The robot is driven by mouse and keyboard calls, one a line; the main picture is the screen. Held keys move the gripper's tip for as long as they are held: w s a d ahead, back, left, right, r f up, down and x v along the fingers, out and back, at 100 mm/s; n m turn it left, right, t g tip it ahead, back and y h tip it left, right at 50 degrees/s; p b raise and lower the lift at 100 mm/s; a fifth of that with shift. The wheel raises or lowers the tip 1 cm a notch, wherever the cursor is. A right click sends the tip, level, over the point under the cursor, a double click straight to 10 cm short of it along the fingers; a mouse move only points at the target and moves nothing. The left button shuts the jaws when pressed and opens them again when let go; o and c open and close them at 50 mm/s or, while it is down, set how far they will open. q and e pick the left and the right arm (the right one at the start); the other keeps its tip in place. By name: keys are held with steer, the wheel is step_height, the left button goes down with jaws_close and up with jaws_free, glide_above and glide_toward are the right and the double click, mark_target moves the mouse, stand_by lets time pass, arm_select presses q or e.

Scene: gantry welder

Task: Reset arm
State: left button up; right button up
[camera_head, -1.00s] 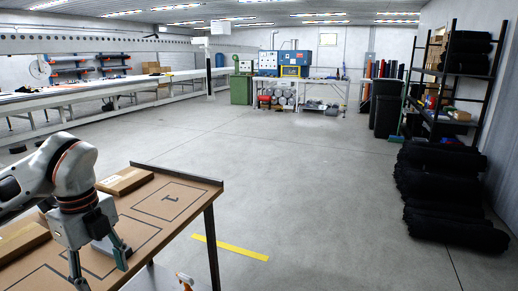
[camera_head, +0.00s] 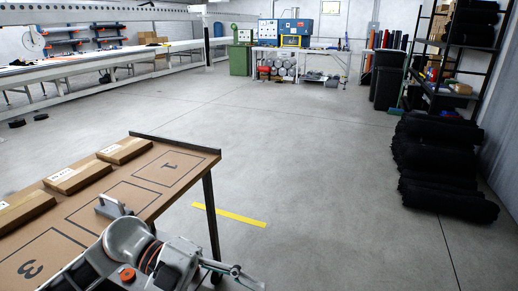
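My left arm reaches in along the bottom. Its gripper (camera_head: 243,279) hangs beyond the table's right edge, low in the view, pointing right. Its fingers are seen from the side and small, so whether they are open or shut is unclear. I see nothing in them. A grey metal part (camera_head: 115,207) with an upright plate stands on the brown worktable (camera_head: 150,210), behind my arm and apart from the gripper. My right gripper is out of view.
Three flat cardboard boxes (camera_head: 78,176) lie along the table's far left side. Black outlines with numbers mark the tabletop; 1 and 3 are readable. A yellow strip (camera_head: 229,214) lies on the floor. Black rolls (camera_head: 435,165) are stacked at right. The floor between is clear.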

arm_select(q)
steer(key=w+d+r+n+t+h, duration=0.1)
steer(key=w+r+n+t+h, duration=0.4)
steer(key=n+t+h, duration=0.5)
steer(key=w+a+f+n+t+y, duration=0.6)
steer(key=a+f+n+t+y, duration=0.2)
steer(key=f+n+t+y, duration=0.35)
steer(key=s+a+f+n+g+y, duration=0.2)
steer(key=s+a+f+y, duration=0.1)
steer(key=f, duration=0.5)
steer(key=s+a+f+n+g+y, duration=0.2)
steer(key=s+f, duration=0.4)
steer(key=f, duration=0.3)
steer(key=s+a+f+n+g+y, duration=0.2)
steer(key=s+a+f+y, duration=0.2)
steer(key=f, duration=0.5)
steer(key=shift+s+a+f+n, duration=0.25)
steer(key=shift+a+n, duration=0.1)
steer(key=shift+a, duration=0.1)
